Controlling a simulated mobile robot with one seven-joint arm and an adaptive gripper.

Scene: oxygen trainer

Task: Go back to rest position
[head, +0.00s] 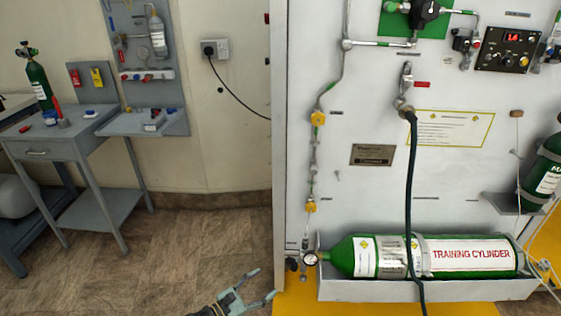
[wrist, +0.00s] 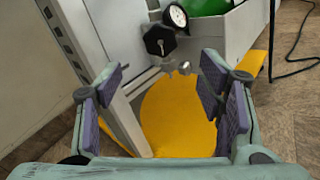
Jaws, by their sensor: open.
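My gripper (head: 252,284) is low at the bottom of the head view, left of the panel's lower left corner. In the wrist view my gripper (wrist: 162,92) has its two purple-padded fingers spread wide with nothing between them. Beyond the fingers are a black valve knob (wrist: 160,40) and a round gauge (wrist: 178,15), apart from the gripper. In the head view the gauge (head: 310,259) sits at the left end of the green training cylinder (head: 385,257), which lies in a grey tray (head: 420,290).
The white panel (head: 300,130) stands close to the right of my gripper, above a yellow floor mat (head: 340,308). A black hose (head: 411,200) hangs in front of the cylinder. Left of the gripper the brown floor (head: 170,260) is clear up to a grey workbench (head: 50,138).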

